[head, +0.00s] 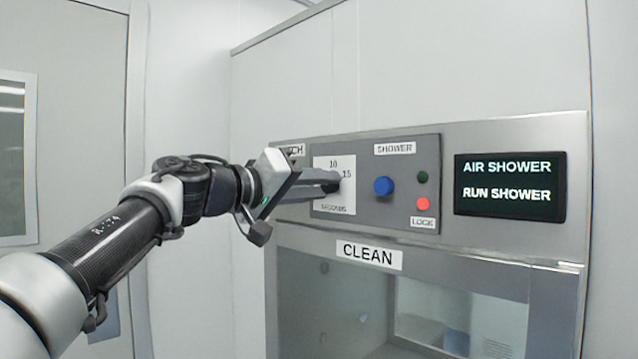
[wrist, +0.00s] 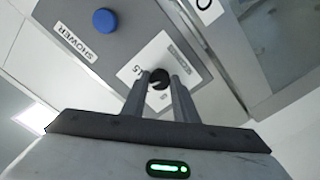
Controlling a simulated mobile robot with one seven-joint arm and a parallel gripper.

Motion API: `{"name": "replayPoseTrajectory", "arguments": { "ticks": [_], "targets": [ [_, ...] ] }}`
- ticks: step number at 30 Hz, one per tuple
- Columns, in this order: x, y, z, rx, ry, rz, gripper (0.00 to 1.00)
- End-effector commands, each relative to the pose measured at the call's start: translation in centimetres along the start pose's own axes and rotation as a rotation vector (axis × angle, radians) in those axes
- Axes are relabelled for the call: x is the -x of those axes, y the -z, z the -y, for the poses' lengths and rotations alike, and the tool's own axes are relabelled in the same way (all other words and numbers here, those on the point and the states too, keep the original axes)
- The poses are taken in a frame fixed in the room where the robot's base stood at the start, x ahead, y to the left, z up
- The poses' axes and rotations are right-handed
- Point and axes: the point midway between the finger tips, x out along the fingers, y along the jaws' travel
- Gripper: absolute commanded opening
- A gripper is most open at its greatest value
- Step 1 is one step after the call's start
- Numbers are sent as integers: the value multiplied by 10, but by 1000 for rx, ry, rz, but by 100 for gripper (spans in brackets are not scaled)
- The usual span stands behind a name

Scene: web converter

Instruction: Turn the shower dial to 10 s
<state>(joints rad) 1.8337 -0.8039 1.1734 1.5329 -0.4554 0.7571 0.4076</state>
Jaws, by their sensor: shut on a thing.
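The shower dial is a small black knob (wrist: 159,79) in the wrist view, on a white scale plate (head: 323,208) marked 10, 15 and SECONDS. A pale pointer mark shows on the knob, but I cannot tell which number it points to. My gripper (head: 332,182) reaches the plate from the left in the head view and hides most of the dial. In the wrist view my gripper's two fingers (wrist: 160,85) are shut on the dial, one on each side.
Right of the plate are a blue button (head: 384,186), a dark green lamp (head: 422,177) and a lit red lamp (head: 423,204) above a LOCK label. A display (head: 510,188) reads AIR SHOWER, RUN SHOWER. A glass window (head: 440,310) labelled CLEAN lies below.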

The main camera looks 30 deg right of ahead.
Motion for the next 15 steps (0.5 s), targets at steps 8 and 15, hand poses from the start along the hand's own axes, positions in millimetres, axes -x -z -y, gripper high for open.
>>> {"name": "replayPoseTrajectory", "arguments": {
  "ticks": [8,15],
  "targets": [
    [0,-1,0,200,3,4,4],
    [0,-1,0,301,2,4,4]
  ]
}}
